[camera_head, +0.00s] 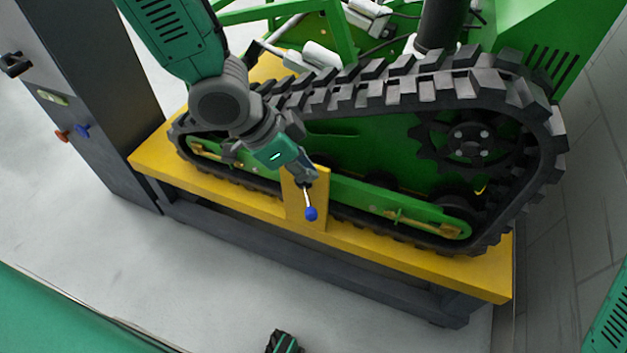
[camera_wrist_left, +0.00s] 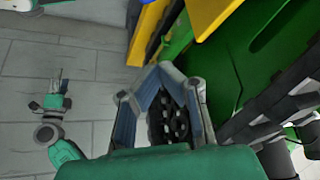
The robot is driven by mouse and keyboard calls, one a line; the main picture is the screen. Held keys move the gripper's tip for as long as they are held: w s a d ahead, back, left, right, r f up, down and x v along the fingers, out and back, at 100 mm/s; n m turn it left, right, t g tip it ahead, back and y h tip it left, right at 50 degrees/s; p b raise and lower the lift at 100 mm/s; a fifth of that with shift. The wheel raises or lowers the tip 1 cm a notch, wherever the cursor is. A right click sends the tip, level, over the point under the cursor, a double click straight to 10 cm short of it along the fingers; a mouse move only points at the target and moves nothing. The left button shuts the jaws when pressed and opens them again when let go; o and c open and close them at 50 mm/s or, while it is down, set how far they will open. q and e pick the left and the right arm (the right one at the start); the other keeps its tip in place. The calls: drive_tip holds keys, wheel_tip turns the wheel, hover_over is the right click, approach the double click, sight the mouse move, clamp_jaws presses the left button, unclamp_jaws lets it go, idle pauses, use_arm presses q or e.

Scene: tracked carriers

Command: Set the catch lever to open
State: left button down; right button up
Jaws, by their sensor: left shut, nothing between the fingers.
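The catch lever is a thin metal rod with a blue knob (camera_head: 311,213), in front of an upright yellow plate (camera_head: 318,205) at the middle of the carrier's near side in the head view. The rod slants down from the gripper's tips to the knob. My left gripper (camera_head: 307,178) is shut and empty, just above the knob and close to the rod; I cannot tell if it touches. In the left wrist view its fingers (camera_wrist_left: 165,85) point toward the top, and the lever cannot be made out. My right gripper (camera_wrist_left: 58,90) appears small at the left there; its jaws are unclear.
The black track (camera_head: 420,90) and green side frame stand on a yellow bench (camera_head: 400,262). A dark cabinet (camera_head: 95,90) with coloured knobs stands at the left. The pale floor (camera_head: 200,260) before the bench is mostly clear.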

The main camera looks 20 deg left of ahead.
sight(308, 200)
use_arm(q)
drive_tip(key=f+b, duration=0.2)
drive_tip(key=f, duration=0.1)
drive_tip(key=d+f+b, duration=0.1)
drive_tip(key=f+b, duration=0.1)
drive_tip(key=f, duration=0.2)
drive_tip(key=f+b, duration=0.2)
drive_tip(key=f, duration=0.1)
drive_tip(key=shift+w+d+f, duration=0.25)
drive_tip(key=shift+w+f, duration=0.1)
drive_tip(key=shift+w, duration=0.05)
